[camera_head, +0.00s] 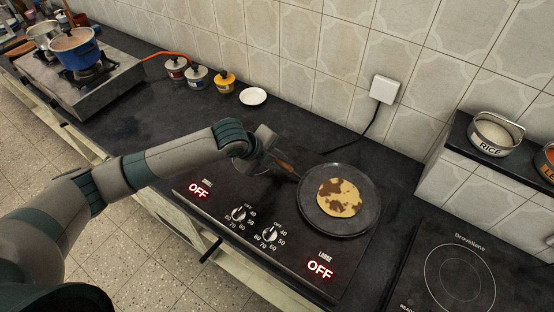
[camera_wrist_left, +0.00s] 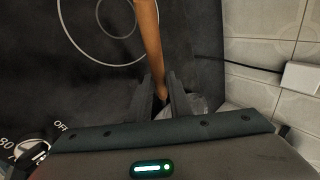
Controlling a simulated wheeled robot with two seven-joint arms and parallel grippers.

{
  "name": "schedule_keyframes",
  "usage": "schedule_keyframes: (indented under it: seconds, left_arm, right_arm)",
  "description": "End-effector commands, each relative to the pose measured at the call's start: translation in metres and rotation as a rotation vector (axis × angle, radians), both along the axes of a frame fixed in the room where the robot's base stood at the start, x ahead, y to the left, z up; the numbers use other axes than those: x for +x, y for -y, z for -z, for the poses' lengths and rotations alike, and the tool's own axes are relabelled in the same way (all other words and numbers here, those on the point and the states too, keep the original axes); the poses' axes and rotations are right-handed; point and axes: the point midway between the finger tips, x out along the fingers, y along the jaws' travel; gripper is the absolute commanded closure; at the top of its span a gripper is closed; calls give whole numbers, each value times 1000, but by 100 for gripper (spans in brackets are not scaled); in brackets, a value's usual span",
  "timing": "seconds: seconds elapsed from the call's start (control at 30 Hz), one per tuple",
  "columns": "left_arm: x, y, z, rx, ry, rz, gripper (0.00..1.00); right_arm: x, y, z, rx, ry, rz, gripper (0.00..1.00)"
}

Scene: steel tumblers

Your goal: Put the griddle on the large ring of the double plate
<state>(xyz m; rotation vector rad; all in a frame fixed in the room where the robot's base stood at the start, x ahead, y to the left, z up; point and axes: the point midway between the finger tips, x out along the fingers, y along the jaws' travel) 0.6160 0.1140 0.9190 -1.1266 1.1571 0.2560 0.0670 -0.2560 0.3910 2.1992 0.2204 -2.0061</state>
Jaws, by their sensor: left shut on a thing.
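The griddle (camera_head: 309,208) is a round dark pan with a patchy brown-and-yellow flatbread (camera_head: 340,197) on it. It is over the right part of the black double plate (camera_head: 222,222), near the red LARGE label; I cannot tell whether it touches the surface. It hides that area in the head view. My left gripper (camera_head: 272,157) is shut on the griddle's wooden handle (camera_head: 284,163), which also shows in the left wrist view (camera_wrist_left: 149,45). That view shows light rings (camera_wrist_left: 72,42) on the dark surface beside the handle. My right gripper is not in view.
Two knobs (camera_head: 270,235) and red OFF displays (camera_head: 320,268) line the plate's front. Another hob (camera_head: 459,278) is at right, below a shelf with a RICE pot (camera_head: 494,133). Small jars (camera_head: 197,78) and a white saucer (camera_head: 253,96) stand along the tiled wall; a blue pot (camera_head: 77,52) is far left.

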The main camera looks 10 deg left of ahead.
Motion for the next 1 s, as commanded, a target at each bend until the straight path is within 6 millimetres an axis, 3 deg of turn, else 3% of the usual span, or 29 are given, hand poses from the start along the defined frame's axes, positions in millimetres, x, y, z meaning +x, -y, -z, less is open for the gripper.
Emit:
schedule_keyframes:
  seconds: [0.3, 0.33, 0.4, 0.77, 1.0]
  left_arm:
    - [-1, -1, 9, 7, -2, 3, 100]
    - [-3, -2, 12, 13, -5, 4, 78]
    - [-2, -2, 11, 12, -4, 4, 64]
    - [-2, -2, 8, 8, -3, 2, 64]
    - [-8, -8, -5, 7, 0, 2, 64]
  right_arm:
    - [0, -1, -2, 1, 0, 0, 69]
    - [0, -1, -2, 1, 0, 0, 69]
    - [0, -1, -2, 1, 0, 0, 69]
    - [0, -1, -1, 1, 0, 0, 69]
    - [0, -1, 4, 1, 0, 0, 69]
